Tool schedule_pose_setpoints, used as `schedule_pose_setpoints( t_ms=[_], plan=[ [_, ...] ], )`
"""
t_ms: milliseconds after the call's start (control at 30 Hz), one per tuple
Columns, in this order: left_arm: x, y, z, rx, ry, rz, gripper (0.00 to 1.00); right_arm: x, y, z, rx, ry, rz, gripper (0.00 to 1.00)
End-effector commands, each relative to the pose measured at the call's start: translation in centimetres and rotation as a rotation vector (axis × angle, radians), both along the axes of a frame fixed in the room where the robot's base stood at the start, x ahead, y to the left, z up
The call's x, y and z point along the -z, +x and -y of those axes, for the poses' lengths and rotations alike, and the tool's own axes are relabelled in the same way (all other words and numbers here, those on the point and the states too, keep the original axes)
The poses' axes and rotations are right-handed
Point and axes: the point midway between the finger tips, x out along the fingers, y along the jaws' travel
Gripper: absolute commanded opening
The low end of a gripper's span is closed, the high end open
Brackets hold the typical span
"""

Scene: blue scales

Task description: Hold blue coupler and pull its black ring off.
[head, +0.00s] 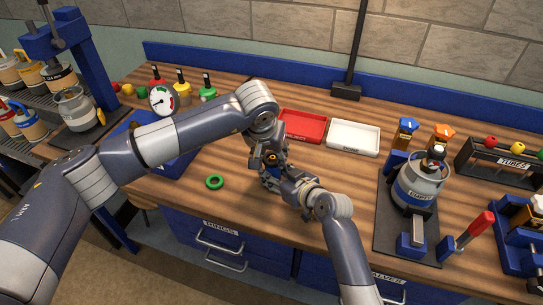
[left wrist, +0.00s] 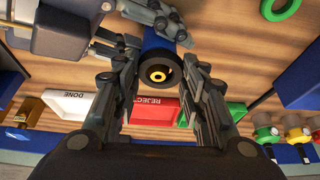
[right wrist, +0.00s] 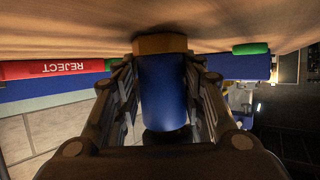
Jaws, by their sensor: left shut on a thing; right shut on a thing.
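The blue coupler (right wrist: 165,92) stands between the fingers of my right gripper (right wrist: 163,105), with a brass-coloured collar at the end nearest the table. My right gripper is shut on its blue body. In the left wrist view the black ring (left wrist: 159,84) sits at the coupler's near end, around a yellow centre with a dark hole. My left gripper (left wrist: 158,90) has a finger on each side of the black ring and is shut on it. In the head view both grippers meet above the table and largely hide the coupler and ring.
A green ring (head: 214,182) lies on the table left of the grippers. A red REJECT tray (head: 302,139) and a white DONE tray (head: 353,150) sit behind. A dark fixture board with a grey canister (head: 418,185) stands at right, and a round gauge (head: 162,99) at left.

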Motion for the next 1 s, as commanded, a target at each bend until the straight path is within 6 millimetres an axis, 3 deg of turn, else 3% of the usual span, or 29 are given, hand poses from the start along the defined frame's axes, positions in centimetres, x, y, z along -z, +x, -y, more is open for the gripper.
schedule_pose_setpoints(
  t_ms=[33, 700, 1000],
  plan=[
    [-0.5, 0.4, -0.3, -0.007, 0.002, 0.009, 0.17, 0.8, -0.2, 0.3, 0.002, -0.010, -0.014, 0.06],
    [-3.8, 0.2, -0.1, -0.003, -0.001, 0.006, 0.17, 0.8, -0.2, 0.3, 0.001, -0.012, -0.014, 0.06],
    [-4.2, 0.1, -0.1, -0.003, 0.000, 0.004, 0.17, 0.8, -0.2, 0.3, 0.001, -0.012, -0.014, 0.06]
  ],
)
